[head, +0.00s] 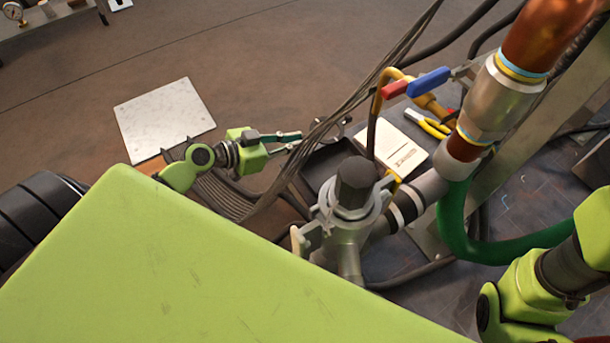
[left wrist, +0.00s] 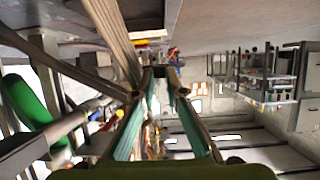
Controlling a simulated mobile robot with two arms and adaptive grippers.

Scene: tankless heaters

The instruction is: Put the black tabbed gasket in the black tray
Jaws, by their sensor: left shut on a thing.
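My left gripper (head: 298,141) reaches in from the left, its green fingers pointing right toward the hanging cables. In the left wrist view its fingertips (left wrist: 166,80) are close together on a small dark piece (left wrist: 165,71), which I take to be the black tabbed gasket; its outline is hard to make out. The black tray (head: 321,164) lies just right of and below the fingertips in the head view, partly hidden by the cables and the valve. I cannot tell how high the gripper is above it. My right gripper is out of view; only part of its arm shows at lower right.
A grey valve body with a dark cap (head: 355,183) stands in front of the tray. Dark cables (head: 335,116) hang across beside the fingers. A white card (head: 398,150), yellow-handled pliers (head: 428,124) and pipework with red and blue levers (head: 429,82) are to the right.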

